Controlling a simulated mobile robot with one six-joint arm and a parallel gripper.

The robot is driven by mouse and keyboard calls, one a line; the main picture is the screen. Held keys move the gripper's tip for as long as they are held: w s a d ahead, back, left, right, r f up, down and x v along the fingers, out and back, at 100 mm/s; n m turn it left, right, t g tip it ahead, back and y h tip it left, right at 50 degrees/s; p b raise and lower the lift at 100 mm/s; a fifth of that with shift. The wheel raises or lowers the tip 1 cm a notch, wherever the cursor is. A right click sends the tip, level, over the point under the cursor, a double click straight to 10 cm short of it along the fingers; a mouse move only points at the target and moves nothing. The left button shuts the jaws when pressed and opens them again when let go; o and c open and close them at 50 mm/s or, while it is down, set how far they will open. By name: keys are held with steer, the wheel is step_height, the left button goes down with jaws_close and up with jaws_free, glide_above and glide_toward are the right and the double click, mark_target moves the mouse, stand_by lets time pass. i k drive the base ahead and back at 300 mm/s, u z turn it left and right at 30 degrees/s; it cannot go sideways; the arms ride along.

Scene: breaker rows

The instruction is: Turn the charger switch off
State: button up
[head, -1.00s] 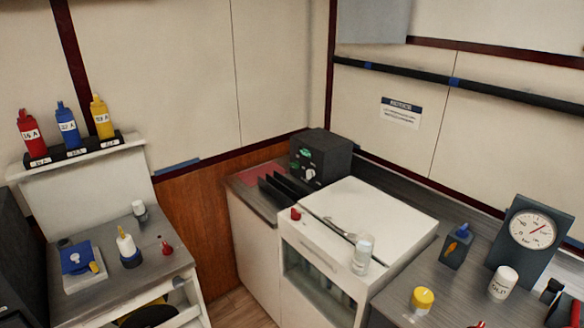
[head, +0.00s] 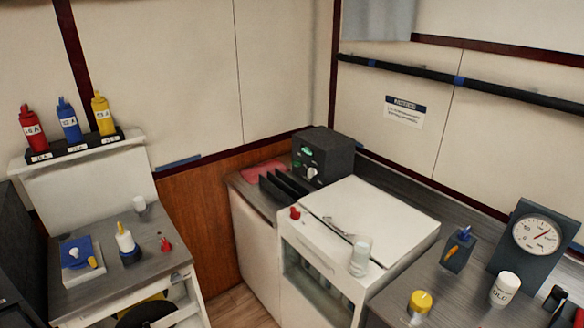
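A dark box (head: 323,156) with a green light and a pale round knob (head: 311,172) stands at the back corner on the counter. It may be the charger, but no label on it is readable. A blue plate (head: 77,252) with a yellow lever (head: 92,262) sits on a white base on the left desk. A small dark box with a blue top and an orange lever (head: 464,233) stands on the right counter. I cannot tell for certain which is the charger switch. My gripper is not in view.
Red, blue and yellow labelled bottles stand on the left shelf (head: 75,152). A white cabinet (head: 330,228) with a clear jar (head: 361,255) stands mid-room. A gauge (head: 537,236), white jar (head: 504,289) and yellow-capped jar (head: 420,303) crowd the right counter.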

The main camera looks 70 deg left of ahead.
mark_target(297, 163)
steer(key=u, duration=3.75)
steer(key=i, duration=0.15)
steer(key=z, duration=2.25)
steer(key=k, duration=0.15)
steer(key=u, duration=1.8)
steer(key=i, duration=0.95)
steer(key=u, duration=0.2)
